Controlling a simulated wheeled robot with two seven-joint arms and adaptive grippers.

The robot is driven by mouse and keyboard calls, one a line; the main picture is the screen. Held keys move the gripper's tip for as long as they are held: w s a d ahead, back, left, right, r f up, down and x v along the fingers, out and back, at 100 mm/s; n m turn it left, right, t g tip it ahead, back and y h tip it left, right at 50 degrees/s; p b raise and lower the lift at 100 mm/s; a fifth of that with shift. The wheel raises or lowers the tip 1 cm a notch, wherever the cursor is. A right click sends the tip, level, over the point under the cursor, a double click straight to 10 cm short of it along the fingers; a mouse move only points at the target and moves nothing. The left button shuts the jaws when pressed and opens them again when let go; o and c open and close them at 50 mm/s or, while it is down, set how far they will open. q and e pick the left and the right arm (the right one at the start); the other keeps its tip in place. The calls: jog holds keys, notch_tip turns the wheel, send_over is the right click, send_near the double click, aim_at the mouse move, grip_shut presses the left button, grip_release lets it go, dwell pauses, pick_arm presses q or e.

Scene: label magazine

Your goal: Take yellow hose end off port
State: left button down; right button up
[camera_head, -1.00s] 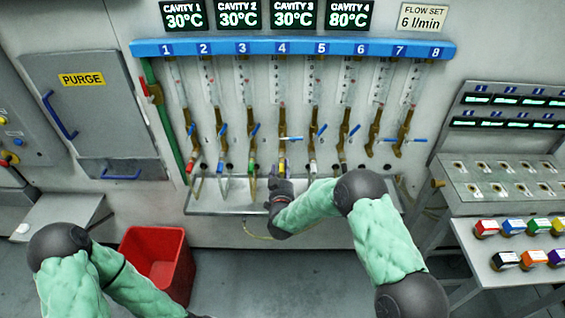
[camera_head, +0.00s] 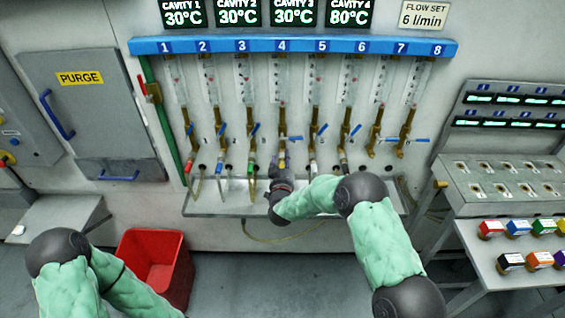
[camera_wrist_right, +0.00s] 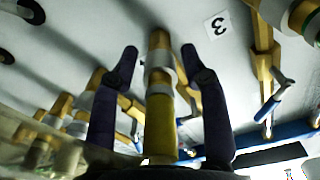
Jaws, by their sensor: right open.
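The yellow hose end (camera_wrist_right: 161,125) stands between the two fingers of my open right gripper (camera_wrist_right: 160,55) in the right wrist view. Just beyond it is a grey collar and the brass port (camera_wrist_right: 158,42); the yellow end looks in line with them. I cannot tell whether the fingers touch the hose end. In the head view the right gripper (camera_head: 281,168) is at the fourth column of the manifold, small and partly hidden by its own wrist. A bit of yellow (camera_head: 282,155) shows just above it. My left gripper is out of view; only its arm shows at lower left.
Neighbouring brass valves with blue handles (camera_head: 255,128) and coloured hose ends stand close on both sides. A shelf (camera_head: 225,207) runs beneath the ports, with a hose loop (camera_head: 265,240) hanging below. A red bin (camera_head: 150,240) is at lower left; a bench with coloured blocks (camera_head: 490,228) is right.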

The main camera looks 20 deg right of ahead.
jog(key=shift+b, duration=0.45)
dwell(0.8)
grip_shut()
jog(key=shift+s, duration=0.2)
jog(key=shift+p+v, duration=0.3)
jog(key=shift+v, duration=2.5)
